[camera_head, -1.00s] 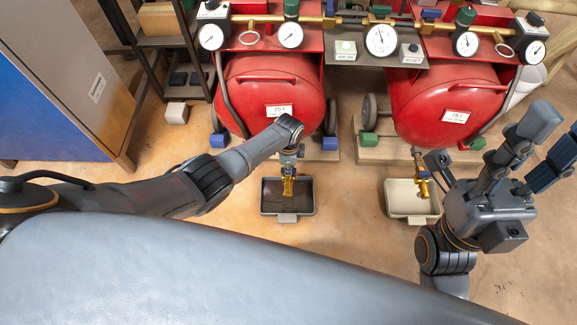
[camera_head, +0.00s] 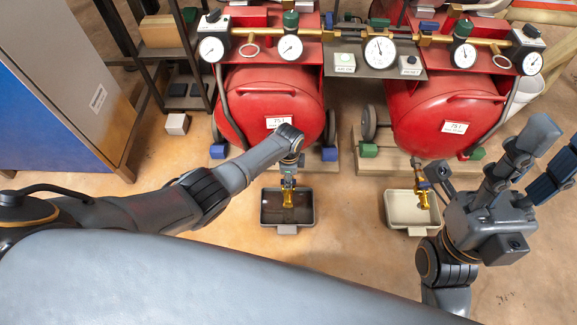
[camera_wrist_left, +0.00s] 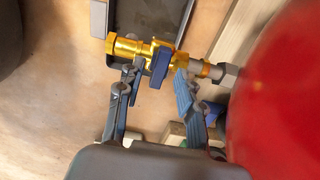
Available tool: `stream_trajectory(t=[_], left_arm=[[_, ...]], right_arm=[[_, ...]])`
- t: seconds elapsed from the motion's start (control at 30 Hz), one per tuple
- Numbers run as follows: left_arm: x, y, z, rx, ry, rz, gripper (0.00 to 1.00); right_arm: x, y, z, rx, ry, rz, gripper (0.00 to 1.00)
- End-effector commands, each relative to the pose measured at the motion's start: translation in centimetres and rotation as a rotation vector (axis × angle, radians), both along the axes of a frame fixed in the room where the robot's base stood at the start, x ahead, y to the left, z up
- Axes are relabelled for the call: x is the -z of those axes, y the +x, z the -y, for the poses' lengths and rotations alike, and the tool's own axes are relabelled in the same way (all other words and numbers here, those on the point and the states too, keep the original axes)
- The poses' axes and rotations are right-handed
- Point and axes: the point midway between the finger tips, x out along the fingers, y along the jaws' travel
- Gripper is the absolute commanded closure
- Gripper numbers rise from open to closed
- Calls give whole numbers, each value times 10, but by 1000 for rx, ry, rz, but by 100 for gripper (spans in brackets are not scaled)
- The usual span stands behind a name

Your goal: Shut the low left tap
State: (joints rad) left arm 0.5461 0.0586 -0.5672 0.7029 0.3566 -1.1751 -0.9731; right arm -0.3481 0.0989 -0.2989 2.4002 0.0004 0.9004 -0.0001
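The low left tap is a brass tap (camera_head: 288,197) under the left red tank, above a dark tray. In the left wrist view its brass body (camera_wrist_left: 125,47) lies across the picture with a dark blue handle (camera_wrist_left: 160,68). My left gripper (camera_head: 289,168) is at this tap from above. In the left wrist view the left gripper (camera_wrist_left: 158,76) is open, with one finger on each side of the blue handle. I see gaps beside the handle, but cannot tell whether either finger touches the brass. My right gripper (camera_head: 556,142) is raised at the right, empty, its fingers apart.
The dark tray (camera_head: 286,229) sits below the left tap. A second brass tap (camera_head: 421,187) hangs over a cream tray (camera_head: 411,231). Red tanks (camera_head: 268,105) and a gauge manifold (camera_head: 380,50) stand behind. A cabinet (camera_head: 60,90) is at the left. Floor around the trays is clear.

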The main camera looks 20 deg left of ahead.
Motion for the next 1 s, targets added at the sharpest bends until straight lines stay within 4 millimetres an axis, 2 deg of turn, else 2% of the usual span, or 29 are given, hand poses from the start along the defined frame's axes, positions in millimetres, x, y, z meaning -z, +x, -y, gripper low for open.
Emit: stream_trajectory(t=[0.17, 0.6, 0.8, 1.0], left_arm=[[-21, 0, -1, 1, 1, 3, 63], [-95, 0, -1, 2, 1, 3, 63], [-110, -1, 0, 1, 1, 0, 63], [-111, -1, 0, 0, 1, 0, 63]], right_arm=[[0, 0, 0, -1, 0, -2, 60], [1, 0, 0, -1, -2, -3, 60], [1, 0, 0, -1, -2, -3, 60], [1, 0, -1, -1, -2, -3, 60]])
